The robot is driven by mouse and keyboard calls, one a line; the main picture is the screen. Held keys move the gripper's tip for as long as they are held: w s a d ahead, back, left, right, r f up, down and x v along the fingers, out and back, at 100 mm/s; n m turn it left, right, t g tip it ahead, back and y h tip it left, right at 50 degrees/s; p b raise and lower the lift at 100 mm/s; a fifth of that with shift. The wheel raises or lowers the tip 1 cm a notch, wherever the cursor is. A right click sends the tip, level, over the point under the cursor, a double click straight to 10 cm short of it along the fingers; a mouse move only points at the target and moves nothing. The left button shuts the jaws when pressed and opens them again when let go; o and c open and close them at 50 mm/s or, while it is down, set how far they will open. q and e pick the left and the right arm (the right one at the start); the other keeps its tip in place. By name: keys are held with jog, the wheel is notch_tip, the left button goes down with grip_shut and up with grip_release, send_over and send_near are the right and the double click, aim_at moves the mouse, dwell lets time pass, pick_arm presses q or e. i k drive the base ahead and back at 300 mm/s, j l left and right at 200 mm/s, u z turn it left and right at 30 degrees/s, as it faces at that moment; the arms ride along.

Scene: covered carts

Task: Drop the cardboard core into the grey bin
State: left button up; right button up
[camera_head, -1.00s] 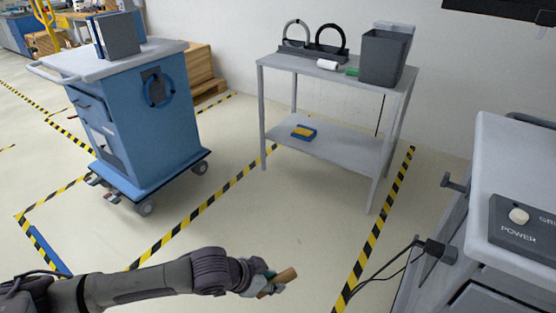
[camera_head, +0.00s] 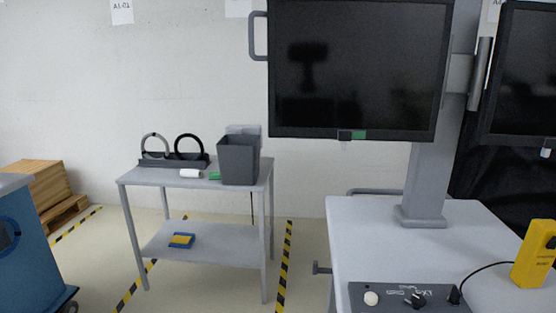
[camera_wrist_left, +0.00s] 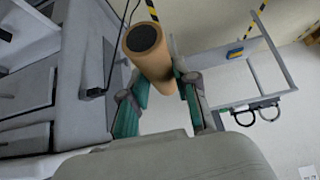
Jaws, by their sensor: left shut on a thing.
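The cardboard core (camera_wrist_left: 154,58) is a tan tube with a dark open end. In the left wrist view my left gripper (camera_wrist_left: 158,85) is shut on it, with a finger on each side. The core and my left gripper are out of the head view. The grey bin (camera_head: 239,160) is a dark, square, open-topped container at the right end of the small table's top. My gripper is apart from the table and bin; the bin cannot be made out in the left wrist view. My right gripper is in neither view.
The grey table (camera_head: 195,179) also holds a ring stand (camera_head: 174,160), a white roll (camera_head: 190,174) and a green item (camera_head: 215,176). A blue and yellow item (camera_head: 182,240) lies on its lower shelf. A monitor cart (camera_head: 400,235) stands right, a blue cart (camera_head: 22,245) left.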

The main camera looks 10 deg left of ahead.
aim_at(239, 177)
jog(key=i+j+z, duration=0.4)
jog(key=j, duration=0.15)
jog(key=i+j+z, duration=0.15)
jog(key=j, duration=0.2)
jog(key=i+j+z, duration=0.2)
jog(key=j, duration=0.15)
jog(key=i+j+z, duration=0.2)
jog(key=j, duration=0.15)
jog(key=k, duration=0.1)
